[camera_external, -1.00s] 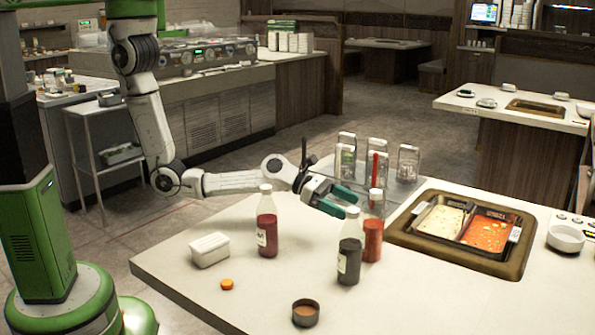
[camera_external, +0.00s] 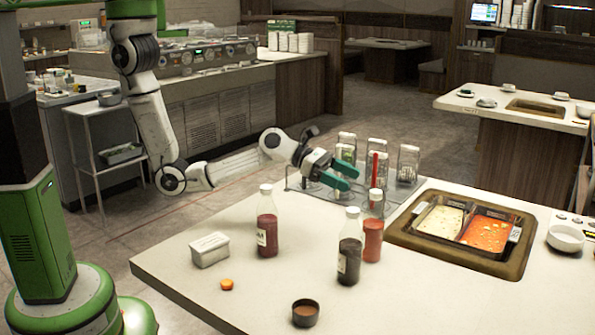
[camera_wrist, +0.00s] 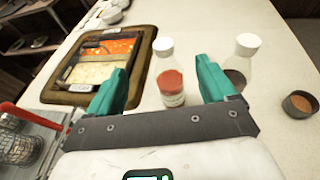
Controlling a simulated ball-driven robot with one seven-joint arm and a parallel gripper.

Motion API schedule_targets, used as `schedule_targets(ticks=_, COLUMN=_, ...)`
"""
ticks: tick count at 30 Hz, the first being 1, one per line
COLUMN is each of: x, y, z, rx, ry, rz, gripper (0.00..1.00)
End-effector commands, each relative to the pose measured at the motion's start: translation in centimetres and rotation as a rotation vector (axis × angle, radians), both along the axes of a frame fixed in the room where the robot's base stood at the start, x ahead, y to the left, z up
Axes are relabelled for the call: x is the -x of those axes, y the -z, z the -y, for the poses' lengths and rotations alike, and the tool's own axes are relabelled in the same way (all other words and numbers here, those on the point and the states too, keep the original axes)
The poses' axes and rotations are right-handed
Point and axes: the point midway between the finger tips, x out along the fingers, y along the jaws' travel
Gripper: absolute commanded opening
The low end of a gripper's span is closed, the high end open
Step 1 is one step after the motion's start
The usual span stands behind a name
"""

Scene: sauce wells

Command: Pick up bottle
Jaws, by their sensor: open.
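My gripper (camera_external: 349,177) is open and empty, above the back edge of the table. In the wrist view its two green fingers (camera_wrist: 162,67) are spread apart. Between them in that picture, beyond the fingertips, stands an upright bottle of red sauce (camera_wrist: 170,85) with a white cap. It also shows in the external view (camera_external: 373,241), partly behind a dark-sauce bottle (camera_external: 349,262) with a white cap. The dark bottle (camera_wrist: 236,77) is right of the fingers in the wrist view. Another red-sauce bottle (camera_external: 267,237) stands at the left, apart from my gripper.
A sunken frame with food trays (camera_external: 410,240) is right of the bottles. A white box (camera_external: 209,250), an orange cap (camera_external: 227,285) and a dark bowl (camera_external: 305,314) sit on the table (camera_external: 180,275). Glass jars (camera_external: 408,163) in a rack stand behind, near my gripper.

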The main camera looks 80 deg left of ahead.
Motion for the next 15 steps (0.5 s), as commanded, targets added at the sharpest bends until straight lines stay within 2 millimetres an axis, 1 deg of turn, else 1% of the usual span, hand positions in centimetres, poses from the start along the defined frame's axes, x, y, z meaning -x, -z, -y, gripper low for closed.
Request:
schedule_targets(ticks=1, x=-0.1, y=-2.5, z=0.0, rx=0.003, ry=-0.002, rz=0.011, gripper=0.84)
schedule_targets(ticks=3, x=-0.1, y=-5.1, z=0.0, rx=0.002, ry=-0.002, rz=0.010, gripper=0.84)
schedule_targets(ticks=8, x=-0.1, y=-10.5, z=0.0, rx=0.002, ry=-0.001, rz=0.008, gripper=0.84)
schedule_targets(ticks=9, x=0.1, y=-11.6, z=0.4, rx=-0.010, ry=0.017, rz=0.016, gripper=0.84)
schedule_targets(ticks=11, x=0.5, y=-12.7, z=1.9, rx=-0.064, ry=0.086, rz=0.058, gripper=0.84)
schedule_targets(ticks=15, x=1.8, y=-15.7, z=5.0, rx=-0.191, ry=0.241, rz=0.175, gripper=0.84)
